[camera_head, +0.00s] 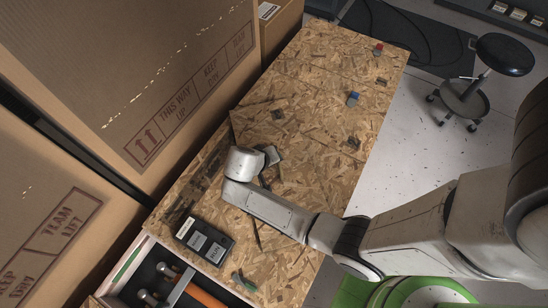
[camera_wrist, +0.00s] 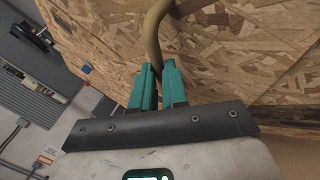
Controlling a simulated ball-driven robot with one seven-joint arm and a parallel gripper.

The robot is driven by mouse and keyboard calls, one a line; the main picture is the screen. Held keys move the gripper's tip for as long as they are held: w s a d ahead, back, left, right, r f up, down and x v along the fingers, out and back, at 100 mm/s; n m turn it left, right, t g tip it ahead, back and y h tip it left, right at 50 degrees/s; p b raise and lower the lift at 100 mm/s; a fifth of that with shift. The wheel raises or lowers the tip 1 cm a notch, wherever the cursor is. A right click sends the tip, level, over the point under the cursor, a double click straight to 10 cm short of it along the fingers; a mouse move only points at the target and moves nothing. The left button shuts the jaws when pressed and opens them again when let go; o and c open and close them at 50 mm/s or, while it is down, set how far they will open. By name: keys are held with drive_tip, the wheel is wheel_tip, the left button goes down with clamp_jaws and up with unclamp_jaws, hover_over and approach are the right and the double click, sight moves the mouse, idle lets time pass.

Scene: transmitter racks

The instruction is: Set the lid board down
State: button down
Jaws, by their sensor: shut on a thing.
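The chipboard lid board (camera_head: 315,100) fills the upper part of the bench-like top in the head view. In the wrist view a chipboard panel (camera_wrist: 225,50) with a tan curved handle (camera_wrist: 153,35) shows close up. My gripper (camera_wrist: 158,72) has its teal fingers shut on this handle. In the head view my gripper (camera_head: 270,158) is at the left middle of the chipboard, and my wrist hides part of it. The fingertips and handle are hard to make out there. I cannot tell whether the board rests fully or is slightly raised.
Tall cardboard boxes (camera_head: 150,70) stand close on the left. A black case (camera_head: 205,240) lies on the lower chipboard near an open compartment with hammers (camera_head: 165,285). Red (camera_head: 377,48) and blue (camera_head: 353,98) small parts sit towards the right edge. A stool (camera_head: 480,75) stands on open floor.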

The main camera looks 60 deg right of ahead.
drive_tip(key=shift+w+f, duration=0.1)
drive_tip(key=shift+f, duration=0.1)
drive_tip(key=c, duration=1.1)
unclamp_jaws()
drive_tip(key=shift+f, duration=0.1)
drive_tip(key=shift+a, duration=0.1)
drive_tip(key=v, duration=1)
drive_tip(key=shift+a+r, duration=0.15)
drive_tip(key=shift+r, duration=0.2)
